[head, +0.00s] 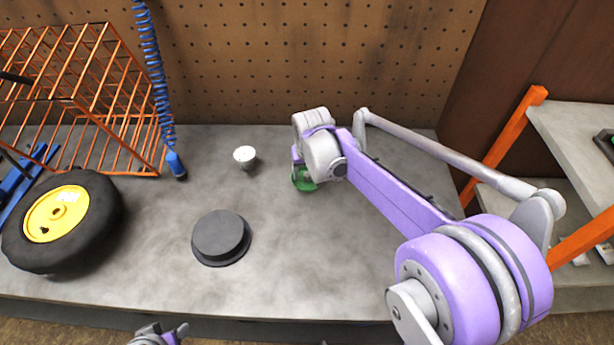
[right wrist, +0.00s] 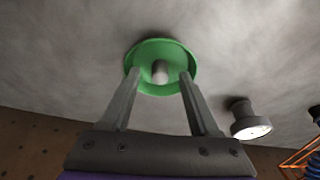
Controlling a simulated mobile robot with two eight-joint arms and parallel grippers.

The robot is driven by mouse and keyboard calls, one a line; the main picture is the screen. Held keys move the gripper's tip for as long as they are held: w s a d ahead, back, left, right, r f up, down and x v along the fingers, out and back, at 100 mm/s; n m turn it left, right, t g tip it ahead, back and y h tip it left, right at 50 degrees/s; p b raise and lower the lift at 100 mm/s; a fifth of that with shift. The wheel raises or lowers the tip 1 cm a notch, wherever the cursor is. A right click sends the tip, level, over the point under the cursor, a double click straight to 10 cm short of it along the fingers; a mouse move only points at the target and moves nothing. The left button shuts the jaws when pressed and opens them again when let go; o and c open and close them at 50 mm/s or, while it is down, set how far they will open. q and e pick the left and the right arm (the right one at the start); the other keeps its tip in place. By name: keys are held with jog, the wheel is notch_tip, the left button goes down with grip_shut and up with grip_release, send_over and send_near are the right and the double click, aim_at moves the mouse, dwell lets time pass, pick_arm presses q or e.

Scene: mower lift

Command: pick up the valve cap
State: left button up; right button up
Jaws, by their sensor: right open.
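The small pale grey valve cap (right wrist: 160,72) shows in the right wrist view, standing in a shallow green dish (right wrist: 161,50). My right gripper (right wrist: 158,76) is open, with one finger on each side of the cap and a gap to both. The finger tips overlap the dish in this view; I cannot tell if they touch it. In the head view the green dish (head: 305,184) is partly covered by my right gripper (head: 301,165), and the cap is hidden. My left gripper (head: 160,335) is only partly in view at the bottom edge.
A white-topped grey piece (head: 245,156) stands left of the dish. A dark round disc (head: 221,236) lies nearer the front. A tyre with a yellow hub (head: 60,213), an orange wire cage (head: 85,75) and a blue coiled hose (head: 155,75) are at left. A pegboard (head: 300,60) stands behind.

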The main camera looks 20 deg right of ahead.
jog(key=shift+f, duration=0.1)
jog(key=shift+c, duration=0.2)
grip_shut()
